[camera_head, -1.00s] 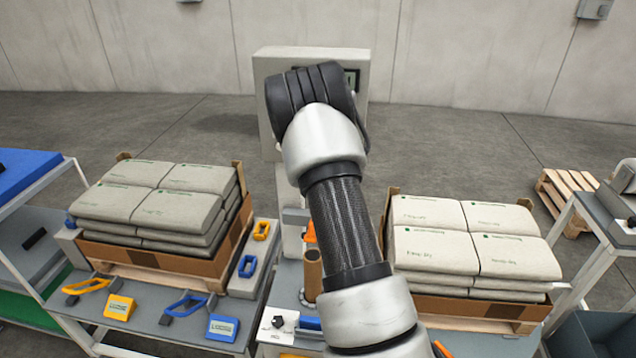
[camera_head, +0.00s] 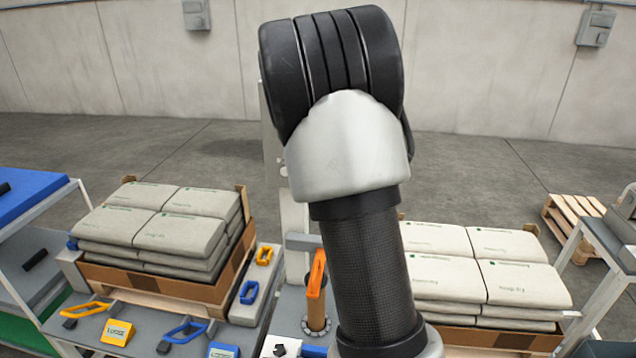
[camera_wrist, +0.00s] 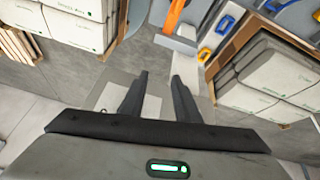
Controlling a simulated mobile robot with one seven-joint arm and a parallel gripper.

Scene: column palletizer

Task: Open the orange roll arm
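The orange roll arm (camera_head: 316,275) stands up in the head view, just left of my arm, above a brown cylinder (camera_head: 316,310). In the wrist view the orange roll arm (camera_wrist: 173,14) is a slanted orange bar at the top edge, partly cut off. My gripper (camera_wrist: 160,78) shows in the wrist view with its two dark fingers apart and nothing between them. The roll arm is beyond the fingertips and not touched. In the head view my own arm hides the gripper.
Bags stacked in cardboard trays on pallets stand left (camera_head: 158,218) and right (camera_head: 515,285). Grey floor lies behind.

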